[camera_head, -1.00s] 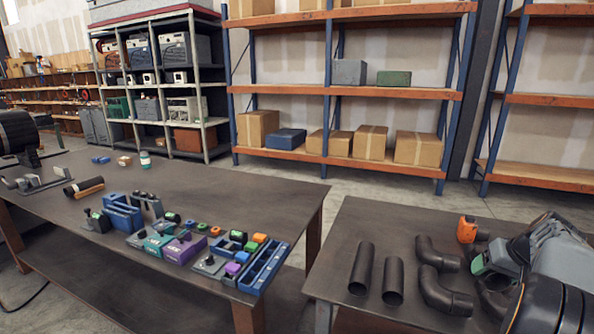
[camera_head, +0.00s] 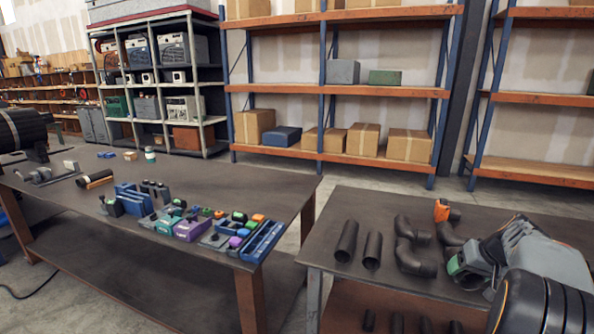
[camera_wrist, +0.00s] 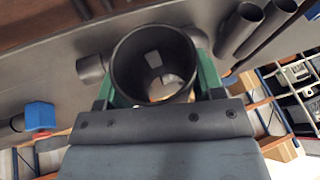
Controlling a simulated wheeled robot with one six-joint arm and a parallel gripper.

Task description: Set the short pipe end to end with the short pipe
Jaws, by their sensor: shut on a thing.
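My gripper (camera_wrist: 152,85) is shut on a dark, hollow pipe (camera_wrist: 118,72), whose round open end faces the wrist camera between the green fingers. I cannot tell which pipe is the mate.
Dark elbow pipes (camera_head: 416,262) lie between the straight pipes and my gripper. An orange piece (camera_head: 441,211) sits behind them. The left table (camera_head: 220,182) holds blue trays and small coloured parts. The back left of the right table (camera_head: 350,205) is clear.

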